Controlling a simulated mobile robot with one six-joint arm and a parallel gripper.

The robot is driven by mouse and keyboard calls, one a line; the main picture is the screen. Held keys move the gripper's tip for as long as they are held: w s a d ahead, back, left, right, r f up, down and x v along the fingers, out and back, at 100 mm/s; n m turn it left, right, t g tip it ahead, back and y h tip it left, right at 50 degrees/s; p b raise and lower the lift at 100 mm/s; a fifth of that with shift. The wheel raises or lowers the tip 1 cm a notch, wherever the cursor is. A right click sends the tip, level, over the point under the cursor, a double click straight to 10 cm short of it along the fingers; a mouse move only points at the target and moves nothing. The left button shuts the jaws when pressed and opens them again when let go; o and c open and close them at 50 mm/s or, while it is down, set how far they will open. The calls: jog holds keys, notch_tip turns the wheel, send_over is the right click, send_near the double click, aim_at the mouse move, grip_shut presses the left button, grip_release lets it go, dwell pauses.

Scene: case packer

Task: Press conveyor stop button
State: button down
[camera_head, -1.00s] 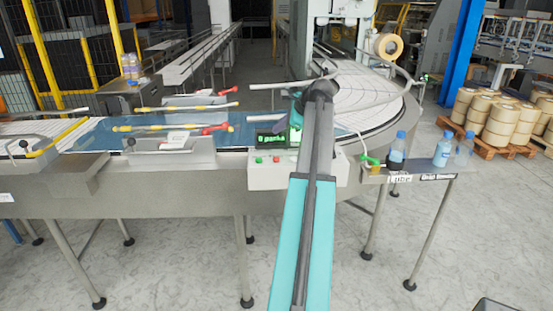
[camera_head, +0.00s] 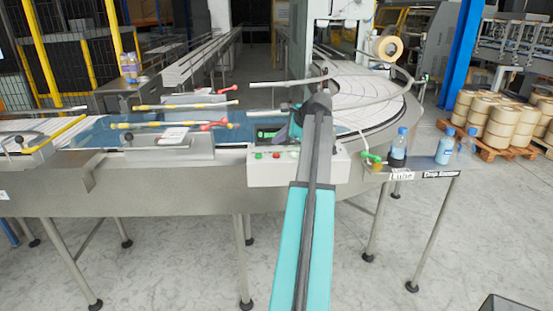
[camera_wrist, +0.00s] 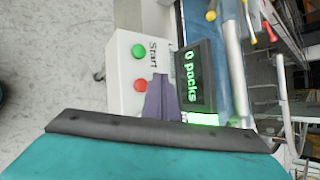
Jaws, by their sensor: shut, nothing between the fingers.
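The white control box (camera_head: 262,174) stands at the conveyor's front edge. It carries a green button (camera_wrist: 138,51) beside the word Start and a red button (camera_wrist: 140,85); the red button also shows in the head view (camera_head: 276,155). The red button's label is hidden in the wrist view. My gripper (camera_wrist: 160,80) is shut and empty, its purple fingers just right of the red button in the wrist view. I cannot tell whether they touch the box.
The blue conveyor belt (camera_head: 95,132) with guide rails runs left of the box. A round white turntable (camera_head: 365,95) lies behind my arm. A small shelf (camera_head: 425,173) with several bottles stands at right. Bare floor is in front.

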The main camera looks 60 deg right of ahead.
aim_at(279, 156)
jog(key=shift+f, duration=1.1)
jog(key=shift+f, duration=0.95)
dwell(2.5)
jog(key=shift+r, duration=0.15)
dwell(0.3)
jog(key=shift+r+p, duration=0.8)
jog(key=shift+r+p, duration=1.75)
jog(key=shift+r, duration=0.75)
